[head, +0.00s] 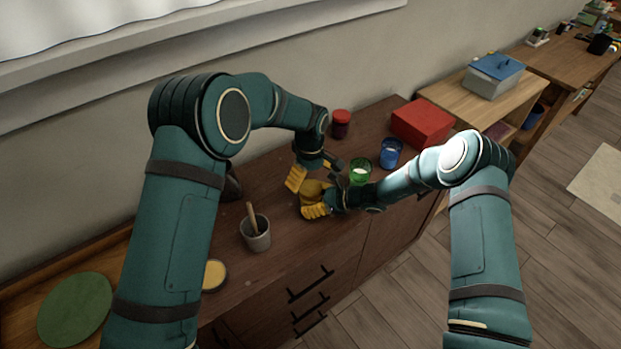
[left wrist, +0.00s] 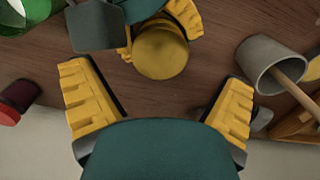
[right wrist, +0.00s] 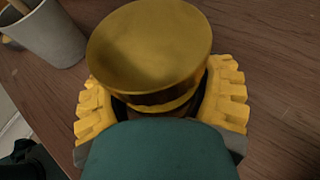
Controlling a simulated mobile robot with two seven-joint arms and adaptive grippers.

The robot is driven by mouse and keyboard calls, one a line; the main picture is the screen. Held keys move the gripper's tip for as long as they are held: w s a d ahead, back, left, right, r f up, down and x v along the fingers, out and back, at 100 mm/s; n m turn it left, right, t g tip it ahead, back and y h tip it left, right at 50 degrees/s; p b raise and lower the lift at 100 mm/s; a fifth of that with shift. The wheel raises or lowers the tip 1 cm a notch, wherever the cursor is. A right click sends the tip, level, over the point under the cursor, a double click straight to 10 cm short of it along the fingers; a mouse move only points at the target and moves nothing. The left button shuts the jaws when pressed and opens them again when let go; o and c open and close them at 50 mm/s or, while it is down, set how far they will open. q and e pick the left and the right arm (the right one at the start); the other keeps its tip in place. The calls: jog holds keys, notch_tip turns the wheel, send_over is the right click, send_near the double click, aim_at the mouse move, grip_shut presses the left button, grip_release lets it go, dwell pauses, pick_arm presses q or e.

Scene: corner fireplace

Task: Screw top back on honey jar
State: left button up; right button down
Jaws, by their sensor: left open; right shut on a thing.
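The honey jar (right wrist: 165,110) is between the yellow fingers of my right gripper (head: 314,211), which is shut on it. Its gold round top (right wrist: 150,45) sits over the jar and hides most of the body; I cannot tell how tightly it is seated. The top also shows in the left wrist view (left wrist: 160,52) and in the head view (head: 311,187). My left gripper (left wrist: 160,78) is open and empty, its fingers spread wide, close above the jar and apart from the top.
A grey cup (head: 257,238) with a wooden stick stands left of the jar. A green glass (head: 360,176), blue glass (head: 391,158), dark red jar (head: 341,118) and red box (head: 422,124) stand rightward. A yellow-topped round thing (head: 215,274) lies near my left arm.

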aim_at(311, 188)
pick_arm(q)
jog(key=shift+r, duration=0.1)
jog(key=shift+r+n, duration=1.7)
jog(key=shift+f, duration=4.05)
jog(key=shift+c, duration=0.3)
jog(key=c, duration=1.3)
jog(key=shift+o, duration=0.2)
jog(key=shift+m, duration=1.8)
